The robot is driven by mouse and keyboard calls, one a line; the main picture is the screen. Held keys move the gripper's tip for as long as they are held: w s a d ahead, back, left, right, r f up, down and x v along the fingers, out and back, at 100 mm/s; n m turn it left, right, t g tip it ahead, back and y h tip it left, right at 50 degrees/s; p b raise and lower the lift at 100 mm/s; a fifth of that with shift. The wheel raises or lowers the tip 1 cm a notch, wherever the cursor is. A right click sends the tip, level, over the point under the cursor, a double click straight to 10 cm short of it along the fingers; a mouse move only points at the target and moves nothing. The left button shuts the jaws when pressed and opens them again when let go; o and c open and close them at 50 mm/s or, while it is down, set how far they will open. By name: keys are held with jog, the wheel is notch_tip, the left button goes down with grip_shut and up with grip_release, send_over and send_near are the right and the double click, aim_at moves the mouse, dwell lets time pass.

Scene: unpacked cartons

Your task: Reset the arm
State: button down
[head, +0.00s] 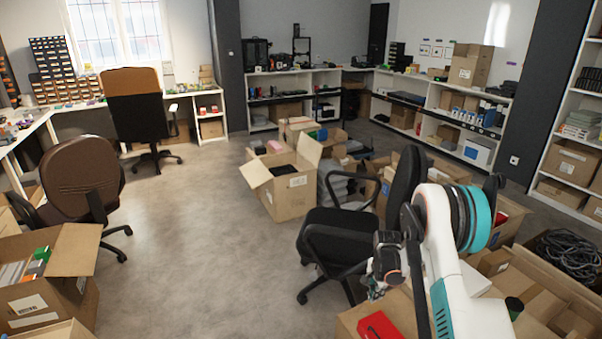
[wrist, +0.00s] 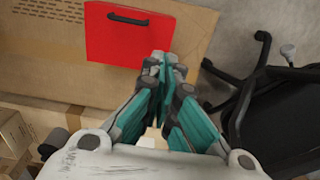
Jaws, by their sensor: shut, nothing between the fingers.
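My gripper (wrist: 163,66) is shut and empty in the wrist view, with its fingertips close together. Below it in that view lies a cardboard box (wrist: 60,80) with a red object (wrist: 128,34) on it, close to the fingertips. In the head view my arm reaches in from the lower right. My gripper (head: 374,290) hangs there above the red object (head: 379,326) and the cardboard box (head: 350,318). I cannot tell the exact height of the fingertips above the box.
A black office chair (head: 345,235) stands close beside my gripper, and its base (wrist: 240,90) shows in the wrist view. Open cartons (head: 292,190) stand behind it. A brown chair (head: 82,180) and carton (head: 45,290) are at left. Grey floor (head: 190,235) between is clear.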

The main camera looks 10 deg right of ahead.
jog(key=s+a+r+n+t, duration=0.1)
jog(key=s+a+r+n, duration=0.15)
jog(key=r, duration=0.85)
jog(key=s+a+r+n+t, duration=0.15)
jog(key=s+r, duration=0.25)
jog(key=r, duration=0.6)
jog(key=s+a+r+n+t, duration=0.1)
jog(key=s+a+r+n, duration=0.15)
jog(key=r, duration=0.85)
jog(key=s+a+r+n+t, duration=0.1)
jog(key=s+a+r+n, duration=0.25)
jog(key=s+r, duration=0.7)
jog(key=s+a+f+n+t, duration=0.1)
jog(key=s+n, duration=0.1)
jog(key=s, duration=0.5)
jog(key=s+a+n+t, duration=0.1)
jog(key=s+a+n, duration=0.1)
jog(key=s, duration=0.6)
jog(key=shift+s+a+f, duration=0.2)
jog(key=shift+a+f, duration=0.1)
jog(key=shift+f, duration=0.05)
